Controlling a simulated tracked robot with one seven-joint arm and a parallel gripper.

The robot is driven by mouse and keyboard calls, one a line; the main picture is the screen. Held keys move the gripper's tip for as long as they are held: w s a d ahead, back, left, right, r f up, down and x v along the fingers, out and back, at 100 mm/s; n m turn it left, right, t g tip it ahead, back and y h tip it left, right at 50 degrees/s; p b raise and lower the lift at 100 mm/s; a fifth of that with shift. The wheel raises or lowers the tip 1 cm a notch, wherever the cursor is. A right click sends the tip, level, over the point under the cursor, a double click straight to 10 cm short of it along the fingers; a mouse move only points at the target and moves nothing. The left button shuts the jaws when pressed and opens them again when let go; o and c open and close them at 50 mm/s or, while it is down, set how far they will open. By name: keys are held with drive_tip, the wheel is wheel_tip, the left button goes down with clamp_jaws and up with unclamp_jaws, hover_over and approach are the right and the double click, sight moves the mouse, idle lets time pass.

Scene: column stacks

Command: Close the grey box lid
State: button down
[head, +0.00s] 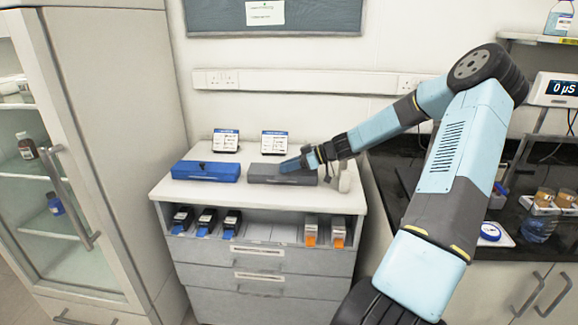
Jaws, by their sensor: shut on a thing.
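The grey box (268,175) sits on top of the white cabinet, right of the blue box. Its top looks flat and level, with the lid down. My gripper (290,166) reaches in from the right and is at the upper right part of the grey box, its fingertips against or just over the lid. The jaws are small in view, and what lies between them is hidden; they seem to be on the lid's handle.
A blue box (206,171) stands left of the grey box. Two small labelled stands (226,141) are behind them. The shelf below holds black cartridges (206,222) and orange-tipped ones (311,231). A glass-door cabinet (60,190) is at left, a dark counter (480,235) at right.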

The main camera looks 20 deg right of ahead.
drive_tip(key=shift+s+f, duration=0.25)
drive_tip(key=shift+f, duration=0.05)
drive_tip(key=c, duration=1)
unclamp_jaws()
drive_tip(key=shift+w+r, duration=0.1)
drive_tip(key=shift+r, duration=0.3)
wheel_tip(320, 180, up, 2)
drive_tip(key=shift+r, duration=0.1)
drive_tip(key=s+a+r, duration=0.1)
drive_tip(key=s+r, duration=0.9)
drive_tip(key=s, duration=0.4)
drive_tip(key=shift+a, duration=0.25)
